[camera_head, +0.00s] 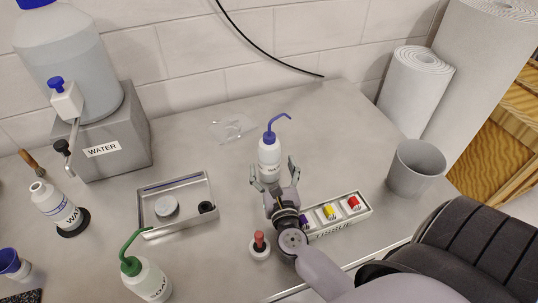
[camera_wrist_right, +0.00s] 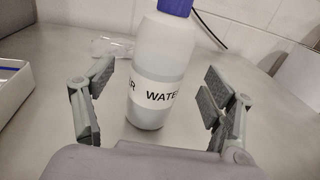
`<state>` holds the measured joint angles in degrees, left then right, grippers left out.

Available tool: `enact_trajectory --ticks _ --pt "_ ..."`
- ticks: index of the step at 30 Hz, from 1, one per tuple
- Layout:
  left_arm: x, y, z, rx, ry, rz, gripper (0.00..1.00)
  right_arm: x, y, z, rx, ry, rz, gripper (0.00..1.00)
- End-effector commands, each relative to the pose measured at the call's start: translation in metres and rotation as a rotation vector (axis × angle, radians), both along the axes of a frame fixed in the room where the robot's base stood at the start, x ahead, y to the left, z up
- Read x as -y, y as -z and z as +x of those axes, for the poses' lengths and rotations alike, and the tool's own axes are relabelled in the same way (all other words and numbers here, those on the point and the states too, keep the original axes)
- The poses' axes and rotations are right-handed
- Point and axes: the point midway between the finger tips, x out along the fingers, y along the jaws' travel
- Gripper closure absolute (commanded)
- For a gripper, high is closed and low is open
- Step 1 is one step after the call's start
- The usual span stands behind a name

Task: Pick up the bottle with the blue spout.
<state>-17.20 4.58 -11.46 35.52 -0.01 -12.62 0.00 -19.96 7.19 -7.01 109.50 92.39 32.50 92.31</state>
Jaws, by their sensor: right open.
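The bottle with the blue spout (camera_head: 269,158) stands upright on the grey table in the head view. It is white and translucent, with a blue cap and a bent blue spout pointing right. In the right wrist view the bottle (camera_wrist_right: 158,75) shows a "WATER" label, and its spout is cut off at the top. My right gripper (camera_head: 272,173) is open just in front of the bottle. In the right wrist view the bottle appears between the spread fingers, with gaps on both sides, and neither finger touches it. My left gripper is not in view.
A tissue box (camera_head: 335,216) with coloured items lies right of my gripper, and a grey cup (camera_head: 416,168) stands beyond. A metal tray (camera_head: 205,189), a green-spout soap bottle (camera_head: 146,279) and a red-topped item (camera_head: 259,245) are nearby. Clear glassware (camera_head: 228,131) lies behind left.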

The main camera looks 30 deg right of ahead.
Motion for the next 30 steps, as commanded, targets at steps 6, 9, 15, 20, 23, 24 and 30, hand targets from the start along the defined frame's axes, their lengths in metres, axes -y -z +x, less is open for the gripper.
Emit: enact_trajectory --ticks 6,9,15,20,23,24,30 --pt "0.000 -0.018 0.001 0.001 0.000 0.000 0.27 0.012 -0.008 0.025 0.002 0.000 -0.004 0.22" --pt "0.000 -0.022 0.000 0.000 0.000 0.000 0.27 0.017 -0.005 0.038 0.001 0.000 -0.003 0.22" --pt "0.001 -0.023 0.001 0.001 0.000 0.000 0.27 0.021 -0.002 0.048 -0.001 0.000 -0.002 0.22" --pt "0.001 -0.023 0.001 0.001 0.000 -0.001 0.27 0.021 -0.002 0.048 0.000 0.000 -0.001 0.22" --pt "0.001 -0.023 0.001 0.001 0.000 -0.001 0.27 0.021 -0.002 0.048 0.000 0.000 -0.001 0.29" --pt "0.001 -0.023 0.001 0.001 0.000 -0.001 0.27 0.021 -0.002 0.048 0.000 0.000 -0.001 0.32" --pt "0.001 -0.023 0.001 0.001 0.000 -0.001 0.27 0.021 -0.002 0.048 0.000 0.000 -0.001 0.45"
